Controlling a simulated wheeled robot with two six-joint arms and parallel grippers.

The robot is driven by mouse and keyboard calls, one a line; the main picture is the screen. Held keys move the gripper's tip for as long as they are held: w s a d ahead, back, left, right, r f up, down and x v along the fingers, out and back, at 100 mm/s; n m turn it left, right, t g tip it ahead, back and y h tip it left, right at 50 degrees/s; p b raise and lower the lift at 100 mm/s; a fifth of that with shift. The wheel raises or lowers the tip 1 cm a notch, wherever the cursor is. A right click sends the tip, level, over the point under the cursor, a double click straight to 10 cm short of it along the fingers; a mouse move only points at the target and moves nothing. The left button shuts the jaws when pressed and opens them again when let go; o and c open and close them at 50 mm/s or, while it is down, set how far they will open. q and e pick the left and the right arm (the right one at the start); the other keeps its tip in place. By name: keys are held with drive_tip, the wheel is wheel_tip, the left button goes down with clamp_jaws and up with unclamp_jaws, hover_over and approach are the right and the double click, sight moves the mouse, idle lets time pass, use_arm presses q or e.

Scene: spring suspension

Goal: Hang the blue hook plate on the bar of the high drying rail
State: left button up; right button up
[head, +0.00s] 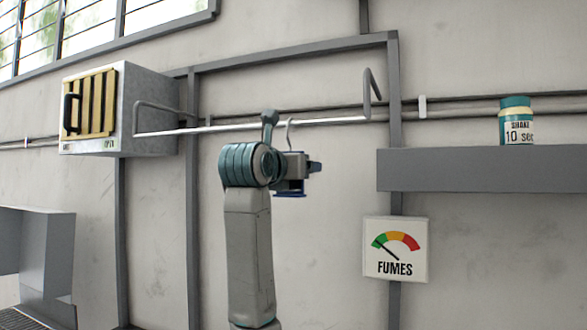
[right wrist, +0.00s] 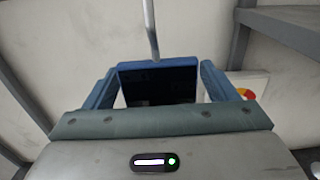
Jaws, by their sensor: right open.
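The high drying rail's bar (head: 250,127) runs across the wall between two upturned grey end brackets. The blue hook plate (head: 290,194) is just below the bar, mostly hidden behind my right gripper (head: 312,167). Its thin grey hook (head: 289,132) rises to the bar, and its curved top overlaps the bar; the exact contact is too small to tell. In the right wrist view the plate (right wrist: 158,65) shows a blue edge and dark face, with the hook's rod rising from it. My right gripper's blue fingers are apart, on either side of the plate. My left gripper is out of view.
A grey box with a yellow slatted front (head: 90,104) stands at the rail's left end. A grey shelf (head: 480,169) holding a teal-and-white jar (head: 516,122) is at right, above a FUMES gauge sign (head: 395,250). The wall below the bar is mostly clear.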

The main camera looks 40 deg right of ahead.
drive_tip(key=shift+s+a, duration=0.1)
drive_tip(key=shift+a, duration=0.1)
drive_tip(key=b+v, duration=0.3)
drive_tip(key=v, duration=0.7)
drive_tip(key=shift+a+b, duration=0.15)
drive_tip(key=shift+b, duration=0.25)
drive_tip(key=shift+f, duration=0.1)
